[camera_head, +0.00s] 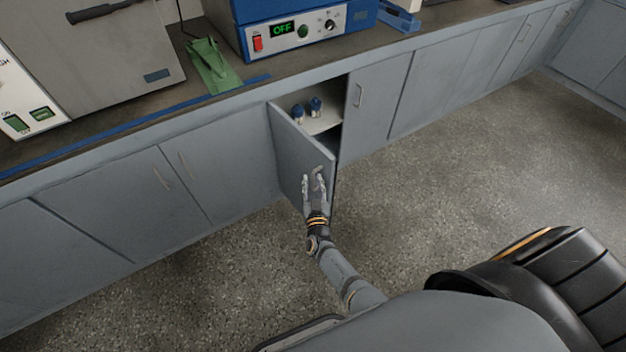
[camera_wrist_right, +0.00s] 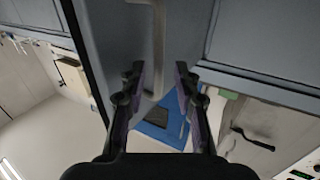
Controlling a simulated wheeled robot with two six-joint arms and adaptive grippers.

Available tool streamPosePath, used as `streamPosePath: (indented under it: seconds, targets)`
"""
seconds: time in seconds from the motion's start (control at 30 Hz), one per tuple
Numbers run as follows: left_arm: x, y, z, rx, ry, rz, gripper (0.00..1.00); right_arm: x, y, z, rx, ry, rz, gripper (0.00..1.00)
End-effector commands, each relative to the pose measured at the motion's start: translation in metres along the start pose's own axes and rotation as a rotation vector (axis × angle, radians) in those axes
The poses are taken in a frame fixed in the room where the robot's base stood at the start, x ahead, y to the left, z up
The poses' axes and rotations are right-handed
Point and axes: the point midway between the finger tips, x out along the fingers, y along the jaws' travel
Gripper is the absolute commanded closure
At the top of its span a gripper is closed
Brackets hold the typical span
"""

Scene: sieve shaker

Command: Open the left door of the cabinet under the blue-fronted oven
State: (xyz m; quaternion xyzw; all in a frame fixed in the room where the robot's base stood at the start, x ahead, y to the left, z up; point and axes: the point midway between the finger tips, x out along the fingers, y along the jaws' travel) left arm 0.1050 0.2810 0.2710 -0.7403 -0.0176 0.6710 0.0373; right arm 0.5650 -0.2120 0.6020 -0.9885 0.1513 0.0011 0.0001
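The left cabinet door (camera_head: 290,150) under the blue-fronted oven (camera_head: 345,26) is swung partly outward, hinged at its left side. Part of the cabinet inside shows, with a pale shelf (camera_head: 325,122). My right gripper (camera_head: 314,178) is in front of the door's outer face, near its free edge. In the wrist view the door handle (camera_wrist_right: 158,45) reaches between the two parted fingers of this gripper (camera_wrist_right: 160,80), with gaps beside it. The gripper is open. My left gripper is in neither view.
Blue-capped bottles (camera_head: 315,106) stand on the shelf. The closed right door (camera_head: 375,110) has its own handle. A green object (camera_head: 212,66) and a grey machine (camera_head: 115,50) are on the counter (camera_head: 150,102). The speckled floor (camera_head: 450,170) to the right is clear.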

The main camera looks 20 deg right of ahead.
Motion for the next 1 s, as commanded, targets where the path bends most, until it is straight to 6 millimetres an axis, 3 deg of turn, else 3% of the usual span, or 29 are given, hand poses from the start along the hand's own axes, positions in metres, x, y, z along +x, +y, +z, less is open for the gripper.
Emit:
streamPosePath:
  seconds: [0.1,0.3,0.87,0.93,1.0]
  targets:
    - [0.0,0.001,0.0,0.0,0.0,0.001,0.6,-0.026,0.001,0.002,0.001,-0.004,0.001,0.69]
    - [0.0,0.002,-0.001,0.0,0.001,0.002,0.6,-0.054,0.001,0.001,-0.001,-0.003,0.001,0.69]
    - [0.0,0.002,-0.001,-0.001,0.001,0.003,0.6,-0.059,0.001,0.001,-0.001,-0.002,0.001,0.69]
    - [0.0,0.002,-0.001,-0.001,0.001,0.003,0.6,-0.06,0.001,0.005,-0.004,-0.012,-0.005,0.69]
    - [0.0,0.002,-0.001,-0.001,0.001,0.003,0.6,-0.066,0.0,0.023,-0.014,-0.059,-0.036,0.69]
